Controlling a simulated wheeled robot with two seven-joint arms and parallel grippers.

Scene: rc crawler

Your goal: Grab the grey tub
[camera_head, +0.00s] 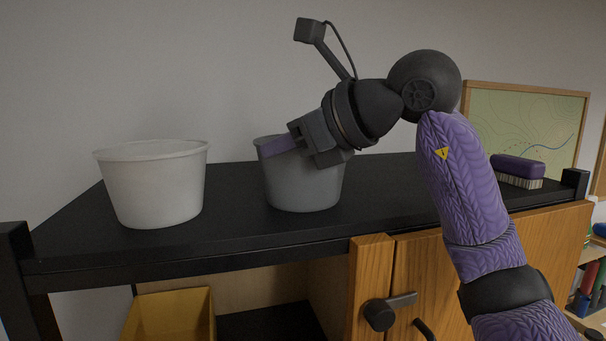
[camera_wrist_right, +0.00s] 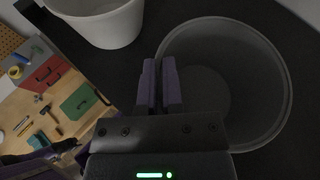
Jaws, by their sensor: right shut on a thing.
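The grey tub (camera_head: 305,188) stands upright on the black top of a cabinet, right of a white tub (camera_head: 155,187). My right gripper (camera_head: 275,146) reaches down to its rim from the right. In the right wrist view the gripper's purple fingers (camera_wrist_right: 159,88) are close together on the left wall of the grey tub (camera_wrist_right: 285,85), shut on it. The tub looks empty inside. The white tub (camera_wrist_right: 108,27) also shows at the top left there, apart from the fingers. My left gripper is in neither view.
The black cabinet top (camera_head: 235,215) has raised posts at its front corners. A purple brush (camera_head: 518,169) lies at the right end, before a framed map (camera_head: 528,118). A yellow bin (camera_head: 170,316) sits below. The top between the tubs is bare.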

